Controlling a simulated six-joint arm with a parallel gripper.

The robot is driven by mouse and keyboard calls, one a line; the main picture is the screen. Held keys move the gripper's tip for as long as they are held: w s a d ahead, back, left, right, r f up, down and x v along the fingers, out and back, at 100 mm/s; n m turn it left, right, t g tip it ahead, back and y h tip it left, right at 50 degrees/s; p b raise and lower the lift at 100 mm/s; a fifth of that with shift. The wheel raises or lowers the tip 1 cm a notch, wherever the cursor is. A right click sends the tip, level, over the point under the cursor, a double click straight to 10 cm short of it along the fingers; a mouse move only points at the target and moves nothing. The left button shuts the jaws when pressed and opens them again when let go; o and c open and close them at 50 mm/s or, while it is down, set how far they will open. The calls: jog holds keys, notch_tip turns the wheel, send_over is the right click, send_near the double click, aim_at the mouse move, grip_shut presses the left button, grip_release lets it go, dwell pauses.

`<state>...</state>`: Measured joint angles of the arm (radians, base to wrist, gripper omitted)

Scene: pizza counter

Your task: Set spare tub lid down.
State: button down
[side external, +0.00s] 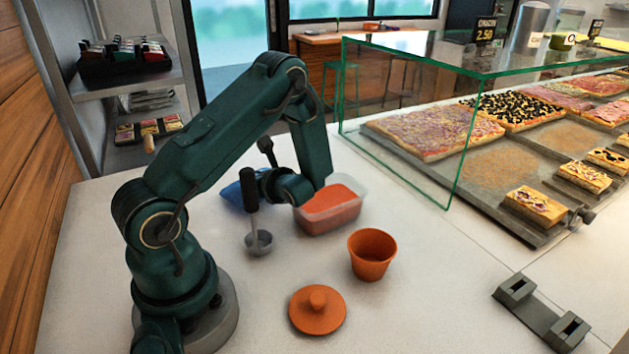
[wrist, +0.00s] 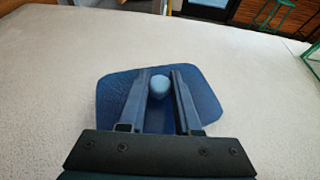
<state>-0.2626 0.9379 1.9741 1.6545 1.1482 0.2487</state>
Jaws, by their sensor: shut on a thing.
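The blue lid (wrist: 207,97) with a light blue knob (wrist: 159,85) is under my gripper (wrist: 160,76) in the wrist view. The two fingers are shut on the lid, one on each side of the knob. In the side external view, part of the lid (side external: 232,196) shows left of my wrist, behind the ladle handle; the rest and my fingertips are hidden. I cannot tell whether the lid touches the counter. A clear tub of red sauce (side external: 333,221), uncovered, stands right of my wrist.
A ladle (side external: 258,243) stands left of the tub. An orange pot (side external: 371,256) and a round orange lid (side external: 318,311) are nearer the front. A glass case with pizzas (side external: 424,135) is at right. In the wrist view, the counter (wrist: 50,90) around the blue lid is clear.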

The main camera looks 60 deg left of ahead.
jog(key=shift+f, duration=0.4)
jog(key=c, duration=0.6)
grip_release()
jog(key=shift+f, duration=0.1)
jog(key=shift+r, duration=0.6)
jog(key=v, duration=1.2)
jog(key=shift+r, duration=0.25)
